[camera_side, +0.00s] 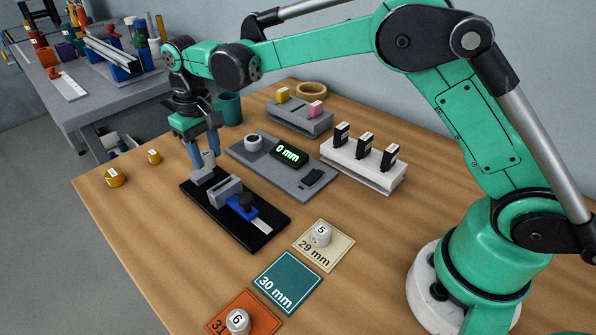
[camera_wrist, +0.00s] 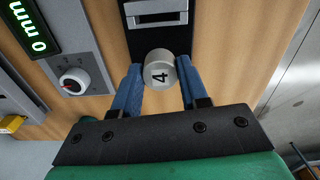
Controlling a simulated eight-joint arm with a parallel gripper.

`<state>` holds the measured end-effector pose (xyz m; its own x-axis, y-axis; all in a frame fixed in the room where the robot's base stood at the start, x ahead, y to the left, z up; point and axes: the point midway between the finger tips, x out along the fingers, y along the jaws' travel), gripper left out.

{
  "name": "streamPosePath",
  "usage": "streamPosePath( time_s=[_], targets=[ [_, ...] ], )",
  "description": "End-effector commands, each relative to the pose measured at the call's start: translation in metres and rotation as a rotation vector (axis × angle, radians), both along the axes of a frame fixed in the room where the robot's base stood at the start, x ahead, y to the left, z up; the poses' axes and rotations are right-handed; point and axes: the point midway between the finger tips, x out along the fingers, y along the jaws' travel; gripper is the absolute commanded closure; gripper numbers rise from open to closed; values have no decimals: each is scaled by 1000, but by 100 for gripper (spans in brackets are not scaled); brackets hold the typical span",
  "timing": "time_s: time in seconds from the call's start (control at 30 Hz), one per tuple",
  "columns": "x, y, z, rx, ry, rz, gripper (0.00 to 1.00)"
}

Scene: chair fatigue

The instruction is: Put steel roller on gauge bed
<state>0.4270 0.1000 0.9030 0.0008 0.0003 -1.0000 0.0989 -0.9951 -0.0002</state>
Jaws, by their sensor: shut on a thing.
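A steel roller marked 4 (camera_wrist: 158,70) sits between the two blue fingers of my gripper (camera_wrist: 160,82), which is shut on it. In the side view my gripper (camera_side: 206,163) points down at the far left end of a black base (camera_side: 262,232), which I take for the gauge bed. A grey block (camera_side: 226,190) and a blue slider (camera_side: 240,207) stand on this base. Whether the roller touches the base cannot be told. A roller marked 5 (camera_side: 320,235) stands on the 29 mm card (camera_side: 337,252). A roller marked 6 (camera_side: 238,321) stands on the orange card (camera_side: 262,318).
The teal 30 mm card (camera_side: 287,282) is bare. A grey panel (camera_side: 285,178) with a knob and a "0 mm" display lies behind the base. A white rack (camera_side: 362,170) holds three black blocks. Yellow cylinders (camera_side: 115,178) stand at the left table edge. A teal cup (camera_side: 230,108) stands behind my gripper.

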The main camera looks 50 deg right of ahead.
Motion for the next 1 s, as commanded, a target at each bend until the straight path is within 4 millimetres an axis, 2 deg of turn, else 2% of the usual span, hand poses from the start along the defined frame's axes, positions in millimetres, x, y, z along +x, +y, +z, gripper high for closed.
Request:
streamPosePath(
  time_s=[0.4,0.83,0.87,0.93,0.97,1.0],
  targets=[
    [0,0,-51,0,0,0,100],
    [0,0,-58,0,0,0,100],
    [0,0,-58,0,0,0,56],
    [0,0,-58,0,0,0,36],
    [0,0,-58,0,0,0,30],
    [0,0,-58,0,0,0,30]
  ],
)
